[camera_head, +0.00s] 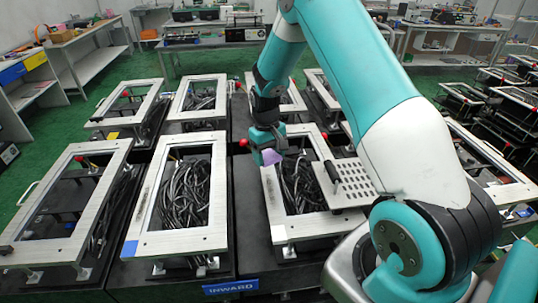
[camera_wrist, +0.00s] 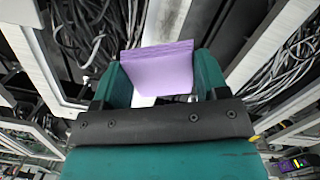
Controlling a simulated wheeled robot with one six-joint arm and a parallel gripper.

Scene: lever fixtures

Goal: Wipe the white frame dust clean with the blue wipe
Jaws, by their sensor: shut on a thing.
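My gripper (camera_head: 268,150) is shut on a folded wipe (camera_head: 271,157), which looks lavender rather than blue. In the wrist view the wipe (camera_wrist: 158,70) sits between the two teal fingers of my gripper (camera_wrist: 160,80). The gripper is at the far left corner of a whitish frame (camera_head: 280,219); I cannot tell whether the wipe touches it. Another whitish frame (camera_head: 178,243) stands to its left, with a dark smudge like dust (camera_head: 147,192) along its left rail. Part of the nearer frame's far rail is hidden by my gripper.
Black cables (camera_head: 186,192) fill the frame openings. A perforated plate with a black handle (camera_head: 346,185) lies right of the gripper. Red-knobbed levers (camera_head: 243,143) stand close by. More frames (camera_head: 68,205) stand left and behind. A blue INWARD label (camera_head: 231,287) is in front.

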